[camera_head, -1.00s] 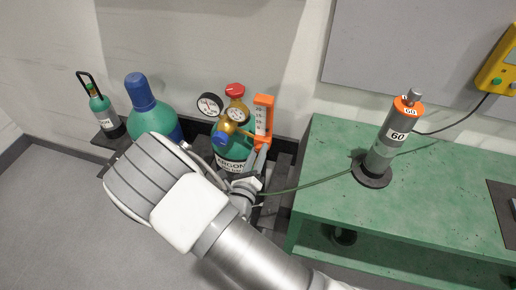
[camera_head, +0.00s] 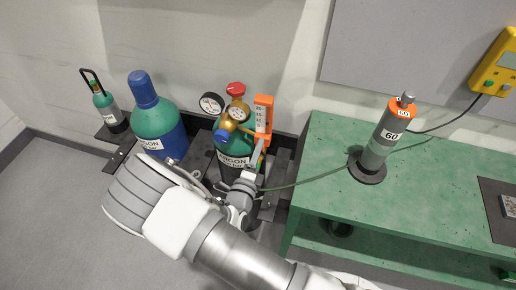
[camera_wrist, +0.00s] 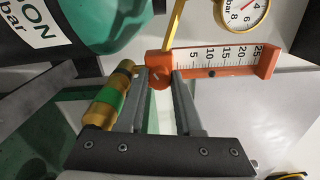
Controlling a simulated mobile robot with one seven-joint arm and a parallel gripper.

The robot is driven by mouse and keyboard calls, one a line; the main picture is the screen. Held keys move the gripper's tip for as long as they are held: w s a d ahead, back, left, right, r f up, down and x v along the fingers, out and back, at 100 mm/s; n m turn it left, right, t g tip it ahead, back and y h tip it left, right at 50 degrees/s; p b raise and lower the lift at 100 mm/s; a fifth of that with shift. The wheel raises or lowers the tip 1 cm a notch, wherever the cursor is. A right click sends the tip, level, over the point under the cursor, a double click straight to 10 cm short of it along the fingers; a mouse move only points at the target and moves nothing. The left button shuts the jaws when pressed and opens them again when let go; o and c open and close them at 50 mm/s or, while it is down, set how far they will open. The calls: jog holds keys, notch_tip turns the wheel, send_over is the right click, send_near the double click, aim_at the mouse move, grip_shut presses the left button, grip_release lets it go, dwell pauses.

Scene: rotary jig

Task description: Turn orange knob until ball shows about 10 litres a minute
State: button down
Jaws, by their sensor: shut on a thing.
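The orange flow meter (camera_head: 263,113) stands upright on the brass regulator of the ARGON cylinder (camera_head: 233,158). In the wrist view its scale (camera_wrist: 225,57) lies sideways with marks from 5 to 25. A small dark ball (camera_wrist: 211,73) shows beside the 10 mark. The orange knob (camera_wrist: 158,76) is at the low end of the scale, between my fingertips. My gripper (camera_wrist: 158,80) is shut on the knob, one finger on each side. In the head view my gripper (camera_head: 259,158) is just below the flow meter, and the knob is mostly hidden.
A blue-topped cylinder (camera_head: 157,120) stands to the left. A green bench (camera_head: 430,205) with a grey column (camera_head: 380,145) is on the right. A green hose crosses to it.

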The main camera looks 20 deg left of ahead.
dwell(0.5)
jog(key=c, duration=0.6)
grip_release()
